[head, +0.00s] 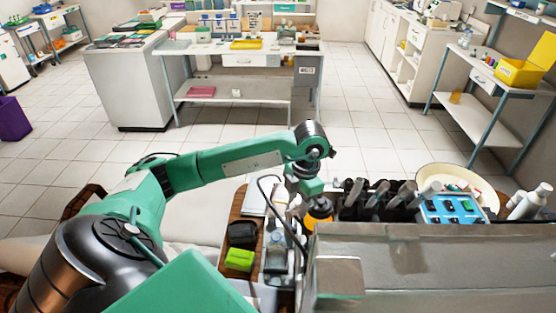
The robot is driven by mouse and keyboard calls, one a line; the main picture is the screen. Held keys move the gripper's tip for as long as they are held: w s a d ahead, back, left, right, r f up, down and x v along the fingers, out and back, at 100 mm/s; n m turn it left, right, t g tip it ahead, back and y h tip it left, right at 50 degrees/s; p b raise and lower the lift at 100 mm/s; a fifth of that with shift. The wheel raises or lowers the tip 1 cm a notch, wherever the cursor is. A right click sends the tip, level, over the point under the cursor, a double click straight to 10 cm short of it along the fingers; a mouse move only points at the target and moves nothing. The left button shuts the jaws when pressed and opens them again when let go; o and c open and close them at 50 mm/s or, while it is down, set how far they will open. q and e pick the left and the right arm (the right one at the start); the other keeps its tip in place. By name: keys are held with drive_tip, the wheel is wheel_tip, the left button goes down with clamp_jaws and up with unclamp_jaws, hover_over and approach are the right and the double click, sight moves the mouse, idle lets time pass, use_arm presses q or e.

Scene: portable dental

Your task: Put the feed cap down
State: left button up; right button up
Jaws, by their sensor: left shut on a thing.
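My left arm reaches in from the left, and its gripper (307,207) points down over the near worktop, beside a grey metal case. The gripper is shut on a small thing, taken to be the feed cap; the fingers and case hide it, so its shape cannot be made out. A dark and orange round item (319,213) shows right at the fingers; whether it touches them is unclear. My right gripper is not in view.
A brown tray (226,262) holds a black item (242,234) and a lime-green block (239,260). A clear bottle (276,246) and a dark hose stand near the gripper. The grey case (420,262), with upright handpieces and a blue control panel (450,209), blocks the right. A cream bowl (480,183) lies beyond.

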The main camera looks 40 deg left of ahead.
use_arm(q)
drive_tip(key=a+n+t+h+b, duration=0.15)
drive_tip(key=a+n, duration=0.65)
drive_tip(key=n, duration=1)
drive_tip(key=shift+g, duration=0.25)
drive_tip(key=f+p, duration=0.1)
drive_tip(key=f, duration=0.9)
drive_tip(key=f+p, duration=0.1)
drive_tip(key=f, duration=0.5)
drive_tip(key=shift+w+p, duration=0.35)
drive_tip(key=shift+w, duration=0.05)
wheel_tip(320, 180, down, 4)
drive_tip(key=shift+r+p, duration=0.1)
drive_tip(key=shift+p, duration=0.2)
drive_tip(key=shift+f, duration=0.4)
drive_tip(key=shift+f, duration=0.15)
drive_tip(key=o, duration=1)
drive_tip(key=shift+c, duration=0.2)
